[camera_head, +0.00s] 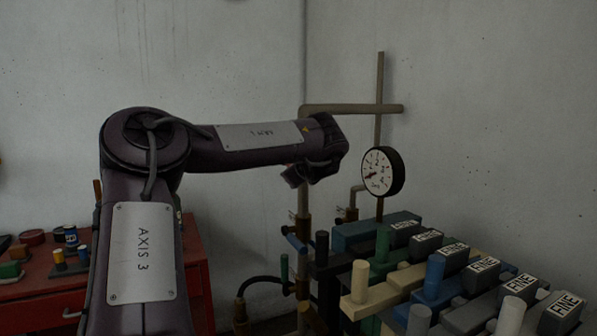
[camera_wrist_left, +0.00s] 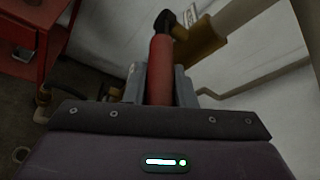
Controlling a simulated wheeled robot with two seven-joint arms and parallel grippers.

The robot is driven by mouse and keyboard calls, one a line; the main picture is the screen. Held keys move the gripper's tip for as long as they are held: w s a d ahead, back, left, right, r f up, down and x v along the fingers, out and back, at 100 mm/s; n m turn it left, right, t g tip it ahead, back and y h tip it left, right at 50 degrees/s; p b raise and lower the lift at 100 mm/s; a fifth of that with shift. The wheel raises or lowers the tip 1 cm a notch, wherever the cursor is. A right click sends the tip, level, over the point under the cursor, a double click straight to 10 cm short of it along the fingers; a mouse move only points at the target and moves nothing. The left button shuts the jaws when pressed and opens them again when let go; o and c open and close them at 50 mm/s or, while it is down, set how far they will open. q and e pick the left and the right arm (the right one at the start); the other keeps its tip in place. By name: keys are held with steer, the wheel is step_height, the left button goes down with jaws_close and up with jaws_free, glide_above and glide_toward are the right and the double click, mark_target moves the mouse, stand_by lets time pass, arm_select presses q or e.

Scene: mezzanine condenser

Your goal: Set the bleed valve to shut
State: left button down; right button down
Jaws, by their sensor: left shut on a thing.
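A red lever handle (camera_wrist_left: 160,68) with a dark end runs up between the fingers of my left gripper (camera_wrist_left: 159,84) in the left wrist view. The gripper is shut on this handle. A brass valve body (camera_wrist_left: 203,46) on a pale pipe sits just right of the handle's far end. In the head view my left arm reaches right, its wrist (camera_head: 318,160) in front of the pipes. The red handle and the fingertips cannot be made out there. Which setting the handle points to cannot be told. My right gripper is not in view.
A pressure gauge (camera_head: 382,171) stands right of my left wrist. Several coloured blocks labelled FINE (camera_head: 483,264) with upright knobs crowd the lower right. A vertical pipe (camera_head: 303,205) runs below the wrist. A red cabinet (camera_head: 40,308) with small items stands at the left.

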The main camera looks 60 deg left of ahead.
arm_select(q)
steer(key=shift+f, duration=0.35)
steer(key=c, duration=1.5)
jaws_free()
steer(key=o, duration=0.3)
steer(key=shift+w, duration=0.1)
steer(key=shift+r, duration=0.1)
steer(key=b+v, duration=0.2)
steer(key=v, duration=0.5)
steer(key=shift+d, duration=0.35)
steer(key=shift+r, duration=0.15)
